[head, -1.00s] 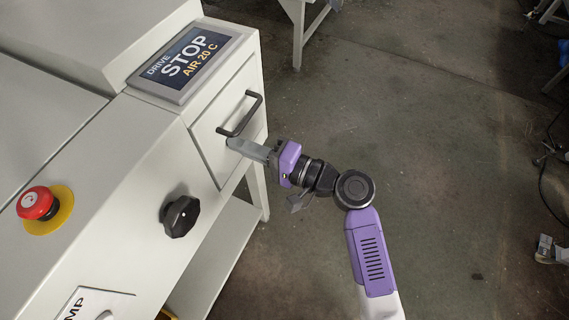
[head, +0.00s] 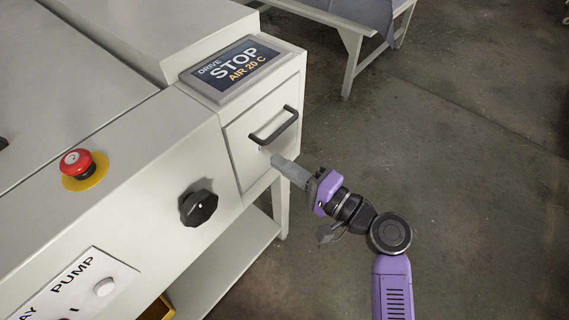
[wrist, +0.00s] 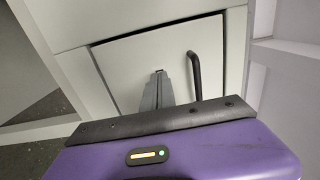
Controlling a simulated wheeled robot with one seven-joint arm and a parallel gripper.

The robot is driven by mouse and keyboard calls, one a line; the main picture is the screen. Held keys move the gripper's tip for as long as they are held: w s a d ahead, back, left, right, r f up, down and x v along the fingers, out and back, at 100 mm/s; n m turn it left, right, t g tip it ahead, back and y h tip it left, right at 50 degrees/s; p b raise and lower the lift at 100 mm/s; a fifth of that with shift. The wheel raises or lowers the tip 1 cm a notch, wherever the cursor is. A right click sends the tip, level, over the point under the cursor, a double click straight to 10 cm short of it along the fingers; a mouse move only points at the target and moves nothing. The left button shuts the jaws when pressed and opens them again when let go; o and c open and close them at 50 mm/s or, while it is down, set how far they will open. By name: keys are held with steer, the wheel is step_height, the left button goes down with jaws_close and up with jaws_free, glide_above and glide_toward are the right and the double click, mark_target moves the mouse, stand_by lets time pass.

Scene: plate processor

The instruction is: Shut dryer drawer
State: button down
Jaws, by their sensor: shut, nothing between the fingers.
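The dryer drawer (head: 243,145) is a white front panel under the STOP display, at the right end of the machine. Its front looks about flush with the frame around it, with thin seams at its edges. A dark bar handle (head: 278,128) is fixed to it. My gripper (head: 275,160) is shut and empty, its grey fingertips in front of the lower part of the panel, below the handle. In the wrist view the shut fingers (wrist: 158,88) point at the drawer panel (wrist: 125,65), left of the handle (wrist: 195,75). I cannot tell whether they touch it.
The machine carries a STOP display (head: 238,68), a red emergency button (head: 75,162) on a yellow disc, and a black knob (head: 198,207). A lower shelf (head: 225,265) lies underneath. A table (head: 340,25) stands at the back. The floor on the right is clear.

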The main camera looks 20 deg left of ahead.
steer(key=v, duration=0.9)
steer(key=shift+d+b, duration=0.35)
steer(key=shift+d, duration=0.05)
